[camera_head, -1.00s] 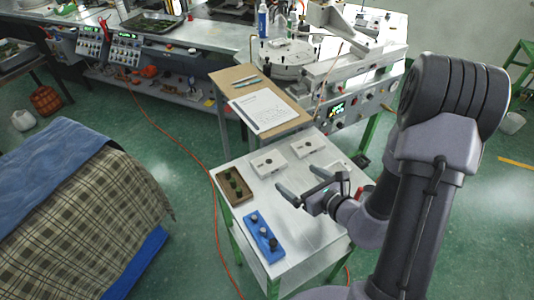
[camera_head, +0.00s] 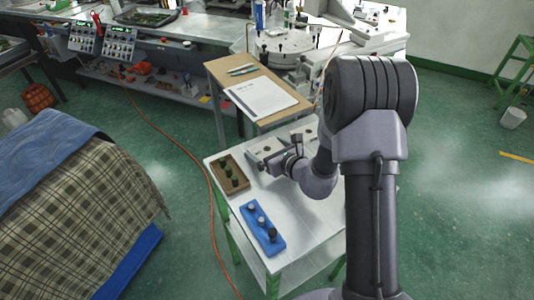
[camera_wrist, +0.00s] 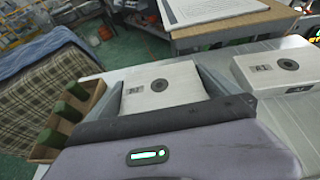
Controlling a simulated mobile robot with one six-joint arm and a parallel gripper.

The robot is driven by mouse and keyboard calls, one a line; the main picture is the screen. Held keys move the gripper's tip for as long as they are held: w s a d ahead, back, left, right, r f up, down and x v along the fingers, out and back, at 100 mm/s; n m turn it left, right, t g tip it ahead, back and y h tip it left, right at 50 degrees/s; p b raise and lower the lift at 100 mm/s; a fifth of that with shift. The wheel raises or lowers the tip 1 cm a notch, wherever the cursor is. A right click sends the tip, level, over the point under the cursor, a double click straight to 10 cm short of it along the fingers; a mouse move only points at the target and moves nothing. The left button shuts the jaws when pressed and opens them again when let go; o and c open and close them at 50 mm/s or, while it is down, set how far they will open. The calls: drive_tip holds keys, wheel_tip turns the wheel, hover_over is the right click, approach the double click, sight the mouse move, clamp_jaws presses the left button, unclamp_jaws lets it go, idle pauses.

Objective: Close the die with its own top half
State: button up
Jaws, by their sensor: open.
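Two pale die blocks lie on the white-topped table. The left block (camera_wrist: 162,90) has a dark round hole and a small dark label; in the head view it (camera_head: 267,148) is partly covered by my gripper (camera_head: 262,158). The right block (camera_wrist: 280,73) has a similar hole and label and lies apart from it. In the wrist view my gripper (camera_wrist: 158,78) is open, with one finger on each side of the left block. I cannot tell whether the fingers touch it. I cannot tell from the marks which die half is which.
A brown tray with green pieces (camera_head: 219,166) and a blue holder with dark knobs (camera_head: 281,243) stand on the table's left side. A wooden desk with a white paper (camera_head: 260,97) is behind. My arm hides the table's right part. The front middle is bare.

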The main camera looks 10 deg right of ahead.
drive_tip(key=c, duration=1.4)
